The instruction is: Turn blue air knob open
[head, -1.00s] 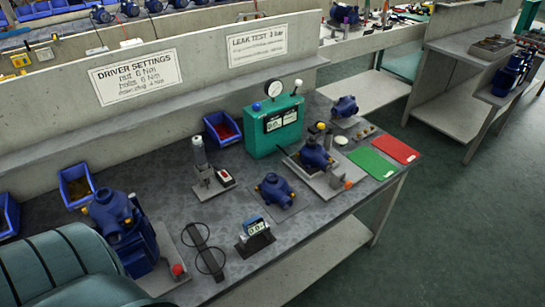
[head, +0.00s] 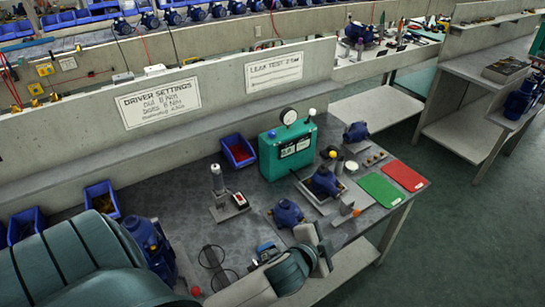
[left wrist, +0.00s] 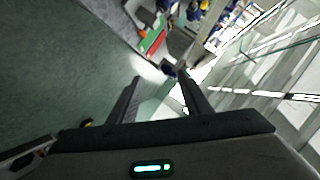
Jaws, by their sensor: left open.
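The blue air knob (head: 271,134) is a small round knob on the top left of the green leak test box (head: 287,151). A white knob (head: 312,111) and a round gauge (head: 288,116) also stand on the box. My left gripper (head: 322,245) is at the bench's front edge, well in front of the box and apart from the knob. In the left wrist view its two fingers (left wrist: 160,88) are spread with nothing between them. The knob cannot be made out in that view. My right gripper is not in view.
Blue pump bodies stand on the bench, one (head: 288,213) near my left gripper and one (head: 325,182) on a fixture before the box. A green mat (head: 380,189) and a red mat (head: 404,175) lie to the right. A blue bin (head: 238,150) sits left of the box.

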